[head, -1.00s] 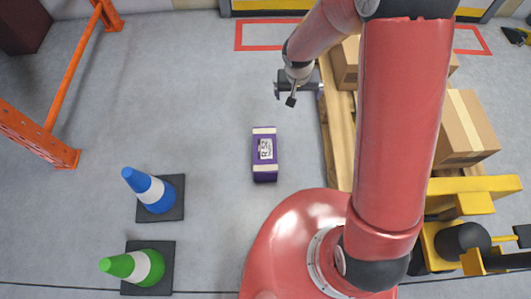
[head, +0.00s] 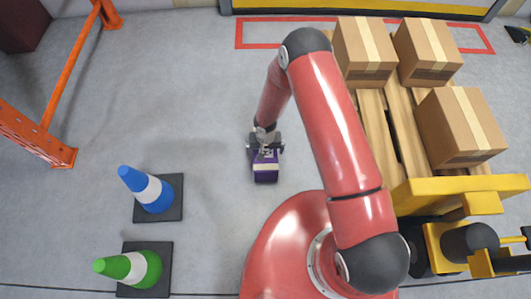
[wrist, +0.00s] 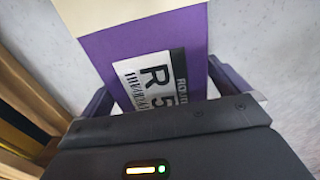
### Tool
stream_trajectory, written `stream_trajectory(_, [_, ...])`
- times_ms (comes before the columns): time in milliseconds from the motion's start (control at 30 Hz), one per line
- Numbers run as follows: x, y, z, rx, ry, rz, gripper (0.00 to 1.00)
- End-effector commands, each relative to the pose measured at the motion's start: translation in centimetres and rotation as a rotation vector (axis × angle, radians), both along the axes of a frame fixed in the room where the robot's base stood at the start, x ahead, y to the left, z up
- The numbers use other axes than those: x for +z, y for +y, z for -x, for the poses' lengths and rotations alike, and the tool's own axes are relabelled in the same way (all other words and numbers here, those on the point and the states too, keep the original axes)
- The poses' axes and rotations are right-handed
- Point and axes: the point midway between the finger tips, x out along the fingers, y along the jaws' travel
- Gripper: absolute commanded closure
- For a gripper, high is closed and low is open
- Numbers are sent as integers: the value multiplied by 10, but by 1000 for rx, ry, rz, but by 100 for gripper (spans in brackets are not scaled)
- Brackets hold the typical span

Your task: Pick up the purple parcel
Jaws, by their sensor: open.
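The purple parcel (head: 265,172) lies on the grey floor in the head view, with cream bands and a white label. In the wrist view the parcel (wrist: 130,52) fills the middle, its label reading "R 5" beside a barcode, partly cut off by the gripper body. My gripper (head: 266,147) is over the parcel's far end in the head view and covers that end. It is open, with a finger on either side of the parcel in the wrist view. Whether the fingers touch its sides I cannot tell.
A blue cone (head: 152,188) and a green cone (head: 135,268) stand left of the parcel. A wooden pallet (head: 378,125) with cardboard boxes (head: 460,127) is to the right. An orange rack frame (head: 70,80) stands far left. The floor around the parcel is clear.

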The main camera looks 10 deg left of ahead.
Motion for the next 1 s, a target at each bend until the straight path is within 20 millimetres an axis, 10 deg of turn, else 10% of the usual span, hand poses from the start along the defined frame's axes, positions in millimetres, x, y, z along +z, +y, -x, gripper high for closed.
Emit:
stream_trajectory(433, [-23,0,0,1,1,-1,0])
stream_trajectory(867, [-23,0,0,1,1,-1,56])
stream_trajectory(1000, [-22,0,0,1,0,-1,58])
